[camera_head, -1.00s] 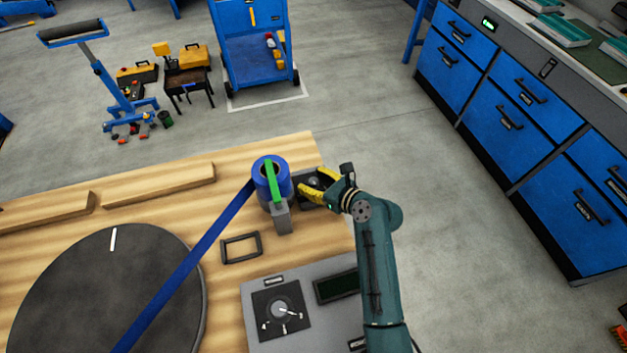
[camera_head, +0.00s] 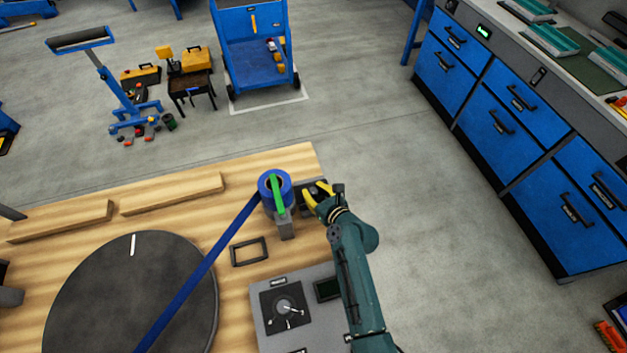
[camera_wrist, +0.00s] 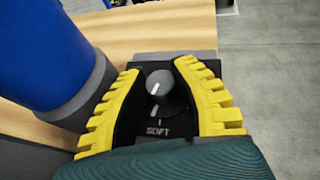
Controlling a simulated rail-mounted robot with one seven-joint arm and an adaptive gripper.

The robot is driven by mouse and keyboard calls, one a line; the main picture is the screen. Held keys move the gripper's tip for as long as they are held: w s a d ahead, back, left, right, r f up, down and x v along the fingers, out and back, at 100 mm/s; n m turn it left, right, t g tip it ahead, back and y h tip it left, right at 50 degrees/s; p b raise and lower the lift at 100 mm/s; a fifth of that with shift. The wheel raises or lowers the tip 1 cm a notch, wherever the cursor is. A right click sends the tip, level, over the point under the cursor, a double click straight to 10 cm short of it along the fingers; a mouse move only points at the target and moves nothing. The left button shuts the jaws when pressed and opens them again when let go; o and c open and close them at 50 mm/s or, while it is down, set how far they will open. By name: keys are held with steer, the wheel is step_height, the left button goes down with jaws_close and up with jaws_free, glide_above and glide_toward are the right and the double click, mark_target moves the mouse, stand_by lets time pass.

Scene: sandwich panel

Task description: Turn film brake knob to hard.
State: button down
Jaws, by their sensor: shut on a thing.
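The film brake knob (camera_wrist: 158,83) is a small grey round knob on a dark plate (camera_wrist: 150,65). Its white mark points down and slightly left, near the tick above the label SOFT (camera_wrist: 157,132); no other label is readable. My gripper (camera_wrist: 160,76) has yellow ribbed fingers, one on each side of the knob, and is shut on it. In the head view my gripper (camera_head: 313,192) is at the dark plate (camera_head: 308,203), right of the blue film roll (camera_head: 274,190). The fingers partly hide the knob there.
The blue film roll (camera_wrist: 45,55) stands close to the left finger. Blue film (camera_head: 215,255) runs to the dark turntable (camera_head: 90,300). A control panel with a dial (camera_head: 284,307) lies nearer.

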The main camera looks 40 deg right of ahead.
steer(key=h+p, duration=0.1)
steer(key=p, duration=0.1)
steer(key=m+p, duration=0.1)
steer(key=p, duration=0.1)
steer(key=shift+a+r+m+g+h, duration=0.1)
steer(key=shift+r+m+g+h, duration=0.2)
steer(key=shift+r+h, duration=0.1)
steer(key=m+h+p, duration=0.1)
steer(key=p, duration=0.2)
steer(key=shift+w+g, duration=0.1)
steer(key=shift+g, duration=0.3)
steer(key=shift+f+m+g+h+p, duration=0.3)
steer(key=shift+m+g+h+p, duration=0.2)
steer(key=shift+m+h+p, duration=0.45)
steer(key=shift+f+m+g+h, duration=0.15)
steer(key=shift+m+g+h, duration=0.35)
steer(key=shift+m+h, duration=0.25)
steer(key=shift+f, duration=0.1)
steer(key=c, duration=0.8)
jaws_free()
steer(key=v, duration=1.1)
steer(key=shift+s+a, duration=0.2)
steer(key=shift+s, duration=0.05)
steer(key=shift+s+a+r, duration=0.1)
steer(key=shift+a+r, duration=0.05)
steer(key=shift+r, duration=0.1)
